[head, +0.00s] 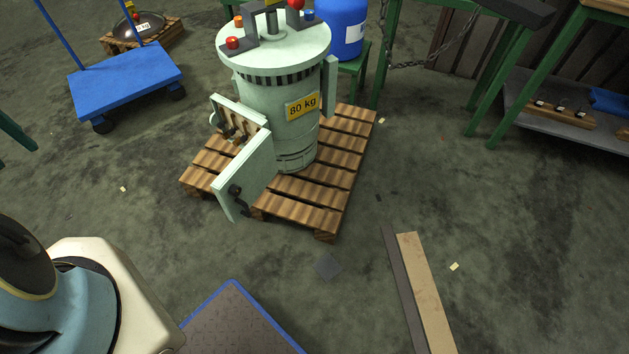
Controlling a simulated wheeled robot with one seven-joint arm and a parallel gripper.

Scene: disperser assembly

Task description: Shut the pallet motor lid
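The pale green motor (270,120) stands upright on a wooden pallet (325,190) in the upper middle of the head view. It carries a yellow "80 kg" label. On its left side is a box-like housing (236,116) with parts showing inside. The lid (246,177), a flat pale green panel, stands swung open from this housing, towards me. A dark handle or latch (236,194) is on the lid near its lower left edge. My gripper is not in view; part of my arm seems to show at the lower left.
A blue cart (126,78) is at the upper left. Green frames with a hanging chain (430,62) and a shelf (570,125) are at the right. Two planks (425,295) lie on the floor at lower right. A blue-edged plate (235,325) is at bottom centre. Floor before the pallet is mostly clear.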

